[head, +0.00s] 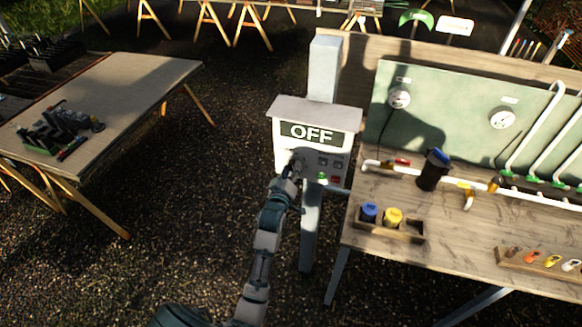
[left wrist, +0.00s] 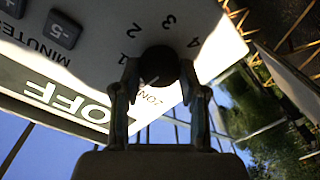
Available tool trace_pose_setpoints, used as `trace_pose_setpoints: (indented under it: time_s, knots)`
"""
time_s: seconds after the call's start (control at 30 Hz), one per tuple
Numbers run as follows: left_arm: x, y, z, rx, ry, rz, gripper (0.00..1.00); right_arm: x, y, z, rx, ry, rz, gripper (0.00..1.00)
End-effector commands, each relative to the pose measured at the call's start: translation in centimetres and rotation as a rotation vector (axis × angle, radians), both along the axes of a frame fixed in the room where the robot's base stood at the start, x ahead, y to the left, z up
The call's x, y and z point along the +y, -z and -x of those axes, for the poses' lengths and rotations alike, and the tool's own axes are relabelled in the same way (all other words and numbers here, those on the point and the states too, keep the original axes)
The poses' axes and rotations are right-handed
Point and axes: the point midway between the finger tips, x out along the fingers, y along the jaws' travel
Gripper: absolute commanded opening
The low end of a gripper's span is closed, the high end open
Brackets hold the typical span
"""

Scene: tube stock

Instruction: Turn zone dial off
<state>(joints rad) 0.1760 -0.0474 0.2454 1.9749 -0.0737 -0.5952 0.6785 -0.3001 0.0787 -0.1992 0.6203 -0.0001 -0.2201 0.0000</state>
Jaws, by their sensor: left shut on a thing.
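A white control box (head: 283,158) on a grey post carries a display reading OFF (head: 313,134). In the left wrist view the zone dial (left wrist: 159,66) is a dark round knob with the numbers 1 to 4 around it and the word ZONE partly hidden below. My left gripper (head: 293,170) is at the lower left of the box front. In the left wrist view its two fingers (left wrist: 160,80) are closed on the sides of the dial. The dial's pointer is mostly hidden by shadow, so I cannot tell its setting surely. My right gripper is not in view.
Buttons (head: 329,162) and small green and red controls sit right of the dial on the box. A wooden bench (head: 390,240) with pipes, a black container (head: 433,170) and blue and yellow caps stands right. A table (head: 130,85) stands left. Gravel between is clear.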

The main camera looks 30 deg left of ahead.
Motion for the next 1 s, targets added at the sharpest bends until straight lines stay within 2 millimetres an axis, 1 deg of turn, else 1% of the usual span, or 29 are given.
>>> trace_pose_setpoints:
  time_s: [0.1,0.3,0.77,0.8,0.87,1.0]
  knots:
    - [-0.14,0.3,-0.06,0.0,0.002,0.048,0.07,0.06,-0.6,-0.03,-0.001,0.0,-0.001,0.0]
    - [-0.14,0.42,-0.07,-0.01,0.003,0.09,0.07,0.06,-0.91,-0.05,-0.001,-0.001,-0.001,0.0]
    - [-0.11,0.47,-0.06,-0.013,0.003,0.099,0.07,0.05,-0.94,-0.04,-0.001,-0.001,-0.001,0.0]
    - [-0.11,0.47,-0.06,-0.013,0.003,0.099,0.52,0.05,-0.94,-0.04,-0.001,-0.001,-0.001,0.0]
    - [-0.09,0.4,-0.05,-0.014,0.002,0.098,0.67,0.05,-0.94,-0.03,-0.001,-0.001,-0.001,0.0]
    - [-0.05,0.25,-0.04,-0.018,0.002,0.096,0.68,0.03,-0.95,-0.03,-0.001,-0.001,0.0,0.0]
